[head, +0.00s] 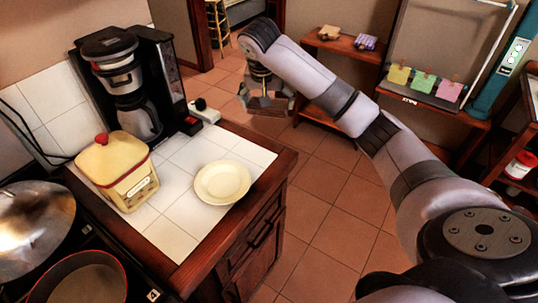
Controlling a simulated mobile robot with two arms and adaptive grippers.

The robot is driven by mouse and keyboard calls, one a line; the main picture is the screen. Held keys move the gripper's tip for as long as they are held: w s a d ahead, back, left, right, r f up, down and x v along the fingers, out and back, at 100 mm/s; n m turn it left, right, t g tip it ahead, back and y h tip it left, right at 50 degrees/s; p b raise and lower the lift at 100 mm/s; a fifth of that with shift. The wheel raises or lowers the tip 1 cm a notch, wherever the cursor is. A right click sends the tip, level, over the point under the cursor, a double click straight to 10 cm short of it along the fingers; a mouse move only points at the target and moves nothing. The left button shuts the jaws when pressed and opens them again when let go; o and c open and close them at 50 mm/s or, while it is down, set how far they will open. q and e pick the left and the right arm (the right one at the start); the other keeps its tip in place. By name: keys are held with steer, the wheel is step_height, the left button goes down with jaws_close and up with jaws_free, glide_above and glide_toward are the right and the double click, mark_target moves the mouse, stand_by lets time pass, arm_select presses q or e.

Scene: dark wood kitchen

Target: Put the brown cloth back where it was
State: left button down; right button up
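My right gripper (268,108) hangs at the end of the arm that comes in from the right. It points down over the tiled floor, just beyond the far right corner of the counter. Something brownish shows between its fingers, but I cannot tell whether that is cloth or floor, nor whether the fingers are shut. A small tan-brown folded item (328,33), possibly the brown cloth, lies on the wooden shelf (345,46) at the back, beyond the gripper and apart from it. A purple patterned folded item (366,42) lies to its right. My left gripper is not in view.
The white-tiled counter (178,211) holds a coffee maker (128,85), a yellow canister (118,172) with a red knob and a cream plate (222,182). Pans (35,225) stand at lower left. A board with coloured notes (424,83) is at back right. Floor (325,190) is open mid-view.

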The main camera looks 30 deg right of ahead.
steer(key=p, duration=0.2)
glide_above(270, 156)
steer(key=s+a, duration=0.1)
step_height(270, 156, down, 14)
steer(key=shift+f, duration=0.1)
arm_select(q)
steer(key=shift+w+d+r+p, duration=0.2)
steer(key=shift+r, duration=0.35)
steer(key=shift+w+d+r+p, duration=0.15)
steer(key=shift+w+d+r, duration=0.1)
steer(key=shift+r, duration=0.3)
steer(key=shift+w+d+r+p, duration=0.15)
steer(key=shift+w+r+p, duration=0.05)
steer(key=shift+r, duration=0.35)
arm_select(e)
steer(key=shift+f, duration=2.55)
steer(key=shift+f, duration=0.15)
steer(key=o, duration=0.7)
steer(key=shift+o, duration=0.2)
steer(key=shift+r, duration=0.25)
arm_select(q)
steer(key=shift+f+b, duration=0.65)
steer(key=shift+b, duration=0.05)
arm_select(e)
steer(key=v, duration=1.2)
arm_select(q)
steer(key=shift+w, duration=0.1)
arm_select(e)
steer(key=shift+w+f, duration=0.1)
